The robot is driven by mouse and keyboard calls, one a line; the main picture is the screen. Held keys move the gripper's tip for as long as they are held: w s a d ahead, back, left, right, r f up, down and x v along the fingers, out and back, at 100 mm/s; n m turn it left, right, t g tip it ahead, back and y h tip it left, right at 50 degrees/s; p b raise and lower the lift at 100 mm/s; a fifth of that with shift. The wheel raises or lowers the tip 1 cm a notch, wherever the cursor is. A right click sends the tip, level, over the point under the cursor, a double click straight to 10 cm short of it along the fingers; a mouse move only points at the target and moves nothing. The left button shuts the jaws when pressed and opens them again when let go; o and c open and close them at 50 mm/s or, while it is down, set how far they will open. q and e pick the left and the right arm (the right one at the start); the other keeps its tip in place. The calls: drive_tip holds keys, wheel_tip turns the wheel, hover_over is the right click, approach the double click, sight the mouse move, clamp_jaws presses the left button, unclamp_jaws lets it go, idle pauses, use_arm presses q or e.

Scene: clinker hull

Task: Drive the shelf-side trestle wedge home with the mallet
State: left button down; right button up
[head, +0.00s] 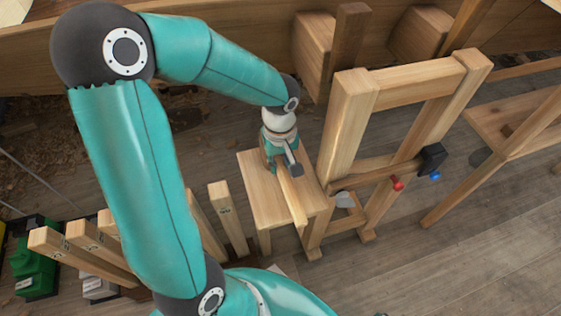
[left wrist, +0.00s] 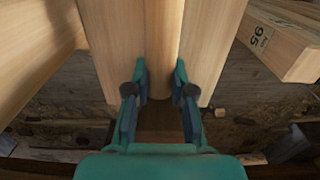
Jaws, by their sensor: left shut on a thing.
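My left gripper (head: 276,168) is low over a small wooden bench (head: 256,185) in the head view. It is shut on a pale wooden bar (head: 291,200), apparently the mallet's handle, which runs from the fingers over the bench top towards its near edge. In the left wrist view, the fingers (left wrist: 160,90) stand on both sides of the bar (left wrist: 163,40). I cannot make out the mallet head. The wooden trestle (head: 347,125) stands right of the bench, with a low rail (head: 375,170) between its legs. I cannot pick out the wedge. My right gripper is out of view.
A dark block (head: 432,158) with red and blue ends beside it is on the trestle. The hull planking (head: 200,20) spans the top. Several upright boards (head: 228,215) stand left of the bench. Another trestle (head: 500,150) is at the right. Floor at lower right is clear.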

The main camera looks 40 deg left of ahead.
use_arm(q)
drive_tip(key=shift+r, duration=0.2)
drive_tip(key=shift+r+p, duration=0.4)
idle(0.4)
wheel_tip(320, 180, up, 8)
drive_tip(key=p, duration=0.6)
drive_tip(key=c, duration=1.7)
unclamp_jaws()
drive_tip(key=shift+c, duration=0.2)
clamp_jaws()
